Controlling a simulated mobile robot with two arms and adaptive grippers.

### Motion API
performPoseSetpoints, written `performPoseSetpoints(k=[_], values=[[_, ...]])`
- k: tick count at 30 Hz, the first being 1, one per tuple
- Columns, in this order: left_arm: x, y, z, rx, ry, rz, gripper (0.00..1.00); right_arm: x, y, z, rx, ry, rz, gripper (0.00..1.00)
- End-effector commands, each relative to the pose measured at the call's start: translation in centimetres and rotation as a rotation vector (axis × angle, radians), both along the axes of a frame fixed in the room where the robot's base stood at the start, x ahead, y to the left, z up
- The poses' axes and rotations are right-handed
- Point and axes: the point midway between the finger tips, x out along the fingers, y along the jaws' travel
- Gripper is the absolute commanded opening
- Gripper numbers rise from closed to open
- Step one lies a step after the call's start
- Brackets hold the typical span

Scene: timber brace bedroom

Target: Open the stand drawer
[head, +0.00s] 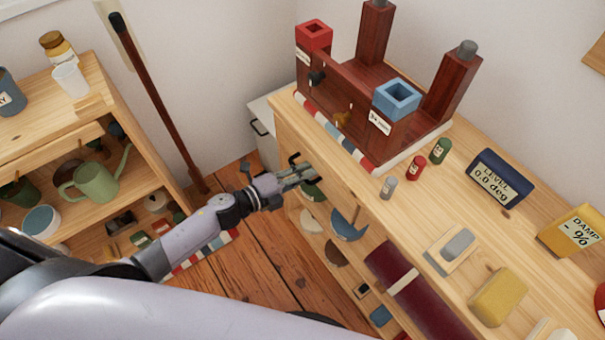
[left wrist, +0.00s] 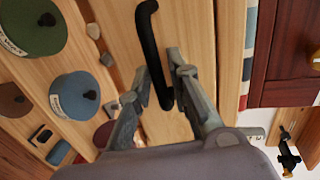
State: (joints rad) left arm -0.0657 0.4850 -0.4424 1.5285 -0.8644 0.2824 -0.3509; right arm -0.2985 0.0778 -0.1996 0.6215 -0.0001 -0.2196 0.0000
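The wooden stand (head: 388,208) is on the right in the head view. Its drawer front (left wrist: 192,22) is plain light wood and bears a black bar handle (left wrist: 149,40). No clear gap shows around the drawer front. My left gripper (head: 303,174) is at this front, near its far end, and partly covers the handle in the head view. In the left wrist view the fingers of my left gripper (left wrist: 156,76) are apart, one on each side of the handle's lower part. Whether a finger touches it is unclear. My right gripper is in neither view.
A dark red timber model (head: 350,105) stands on a striped mat on the stand top, with small cans and gauges nearby. A shelf with a green watering can (head: 97,181) stands left. Plank floor (head: 262,262) lies between.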

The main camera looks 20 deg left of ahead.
Motion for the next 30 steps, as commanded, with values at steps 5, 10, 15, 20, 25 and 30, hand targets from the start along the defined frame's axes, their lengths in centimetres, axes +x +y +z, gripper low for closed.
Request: performPoseSetpoints(k=[5,10,15,20,25,30], values=[[-0.02,0.01,-0.01,0.000,0.000,0.000,0.16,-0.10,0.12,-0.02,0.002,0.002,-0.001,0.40],[-0.04,0.02,0.00,0.000,0.000,0.000,0.05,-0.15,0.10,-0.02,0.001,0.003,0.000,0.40],[-0.05,0.02,-0.01,0.000,0.000,0.000,0.00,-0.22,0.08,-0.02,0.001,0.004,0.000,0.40],[-0.06,0.03,-0.02,0.000,0.000,0.000,0.00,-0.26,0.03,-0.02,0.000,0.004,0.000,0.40],[-0.06,0.03,-0.03,0.001,0.001,0.000,0.00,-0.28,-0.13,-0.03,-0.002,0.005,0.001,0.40],[-0.07,0.04,-0.04,0.001,0.001,0.000,0.00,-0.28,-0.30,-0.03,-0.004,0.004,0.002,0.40]])
